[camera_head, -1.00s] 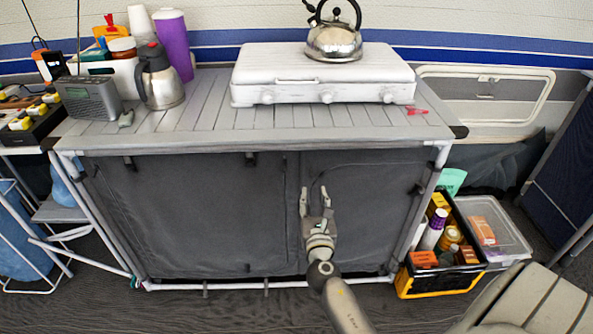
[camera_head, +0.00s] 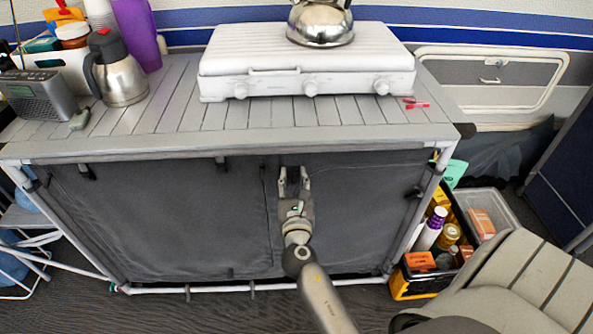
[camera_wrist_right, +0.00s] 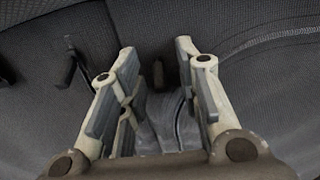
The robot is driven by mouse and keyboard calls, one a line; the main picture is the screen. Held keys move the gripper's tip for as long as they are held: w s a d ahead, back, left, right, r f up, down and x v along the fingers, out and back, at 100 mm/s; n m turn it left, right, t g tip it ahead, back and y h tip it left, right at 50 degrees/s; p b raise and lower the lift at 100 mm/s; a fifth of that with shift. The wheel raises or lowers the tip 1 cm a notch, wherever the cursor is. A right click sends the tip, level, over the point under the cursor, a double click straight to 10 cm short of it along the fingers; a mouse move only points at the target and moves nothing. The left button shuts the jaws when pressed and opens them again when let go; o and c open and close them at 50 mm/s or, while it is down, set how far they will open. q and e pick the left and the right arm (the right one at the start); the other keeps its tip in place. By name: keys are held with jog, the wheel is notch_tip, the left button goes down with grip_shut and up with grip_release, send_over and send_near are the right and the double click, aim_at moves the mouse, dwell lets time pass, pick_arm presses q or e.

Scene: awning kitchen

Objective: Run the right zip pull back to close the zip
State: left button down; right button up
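The dark grey fabric front of the camp cabinet (camera_head: 160,220) fills the middle of the head view. A curved zip seam (camera_wrist_right: 275,38) crosses the upper right of the right wrist view. My right gripper (camera_head: 294,173) is just below the cabinet's top edge, by the left side of the right panel. In the right wrist view its two fingers (camera_wrist_right: 157,52) are apart. A small dark tab (camera_wrist_right: 157,73), perhaps the zip pull, shows in the gap between them; I see no finger closed on it. My left gripper is not in view.
A white stove (camera_head: 305,65) with a kettle (camera_head: 320,22) stands on the slatted top. A steel jug (camera_head: 120,78) and radio (camera_head: 38,97) are at left. A crate of goods (camera_head: 412,285) and a beige seat (camera_head: 500,270) are at right.

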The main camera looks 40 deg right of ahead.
jog(key=shift+w+d, duration=0.1)
jog(key=shift+w, duration=0.1)
jog(key=shift+r, duration=0.1)
grip_shut()
